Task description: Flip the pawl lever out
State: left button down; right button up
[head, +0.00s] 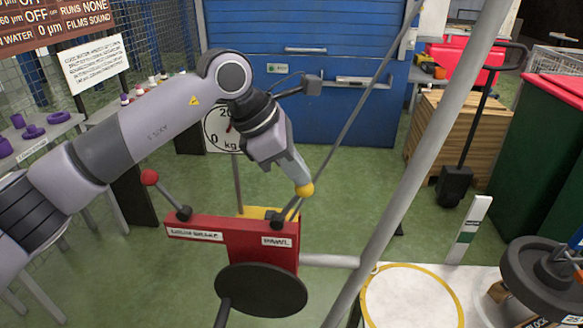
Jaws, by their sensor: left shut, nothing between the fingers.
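The pawl lever (294,208) rises from the right end of a red box, above a white label reading PAWL (276,241). Its yellow knob (305,190) is at the upper right. My left gripper (299,175) comes down from the upper left and is shut, with nothing held. Its fingertips are right at the yellow knob in the picture and cover its upper part; I cannot tell whether they touch. The red box (262,262) also carries a second lever with a red knob (149,177) at its left end. My right gripper is not in view.
A dark round disc (261,289) sits in front of the red box. A grey slanting pole (425,160) passes close on the right. A white plate with a yellow ring (412,297) lies lower right. A dial (222,130) stands behind the arm. Green floor is open behind.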

pick_arm(q)
jog(key=shift+d, duration=0.1)
dwell(0.4)
notch_tip(320, 180, up, 10)
jog(key=s+a+p, duration=0.1)
jog(key=p, duration=0.4)
jog(key=shift+s+a+f, duration=0.15)
jog(key=shift+s+a, duration=0.15)
jog(key=shift+s, duration=0.1)
